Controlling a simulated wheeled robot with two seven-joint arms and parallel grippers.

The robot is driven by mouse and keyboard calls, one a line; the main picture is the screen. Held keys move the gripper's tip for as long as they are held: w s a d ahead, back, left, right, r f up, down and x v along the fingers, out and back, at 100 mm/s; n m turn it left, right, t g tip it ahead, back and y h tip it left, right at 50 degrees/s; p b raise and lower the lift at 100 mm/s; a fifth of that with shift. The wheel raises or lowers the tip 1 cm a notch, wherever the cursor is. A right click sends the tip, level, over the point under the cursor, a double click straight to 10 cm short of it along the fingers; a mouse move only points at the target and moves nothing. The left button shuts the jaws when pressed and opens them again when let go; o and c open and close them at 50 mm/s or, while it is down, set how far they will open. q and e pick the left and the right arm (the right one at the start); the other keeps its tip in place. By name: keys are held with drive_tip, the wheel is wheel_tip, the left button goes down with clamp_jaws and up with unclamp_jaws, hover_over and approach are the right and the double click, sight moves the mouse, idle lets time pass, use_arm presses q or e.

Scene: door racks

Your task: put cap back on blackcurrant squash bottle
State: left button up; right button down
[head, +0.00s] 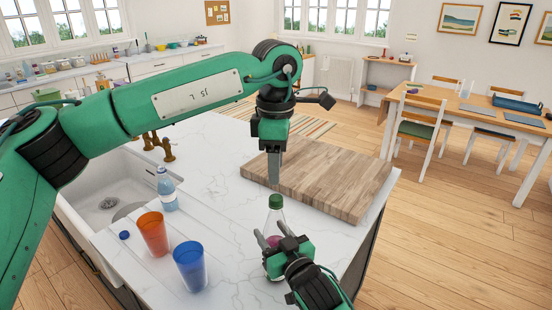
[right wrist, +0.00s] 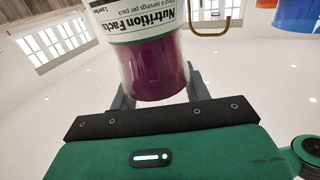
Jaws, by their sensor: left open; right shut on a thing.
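The blackcurrant squash bottle (head: 275,215) is a clear bottle with purple contents, upright over the counter near its front edge. Its label and purple lower part fill the top middle of the right wrist view (right wrist: 152,72). A dark green cap (head: 276,201) sits at the top of its neck; I cannot tell if it is fastened. My right gripper (head: 271,239) is shut on the bottle's body. My left gripper (head: 274,182) is open, pointing down just above the cap, and appears apart from it. Its fingers overlap in this view.
A wooden board (head: 325,182) lies behind the bottle. To the left stand a blue cup (head: 190,268), an orange cup (head: 152,235) and a water bottle (head: 167,190). The counter between cups and board is clear.

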sight(276, 198)
use_arm(q)
drive_tip(key=n, duration=0.7)
drive_tip(key=shift+r+n, duration=0.3)
drive_tip(key=shift+r, duration=0.05)
drive_tip(key=shift+f, duration=0.1)
drive_tip(key=shift+f, duration=3.9)
clamp_jaws()
drive_tip(key=shift+m, duration=0.9)
drive_tip(key=shift+o, duration=0.6)
unclamp_jaws()
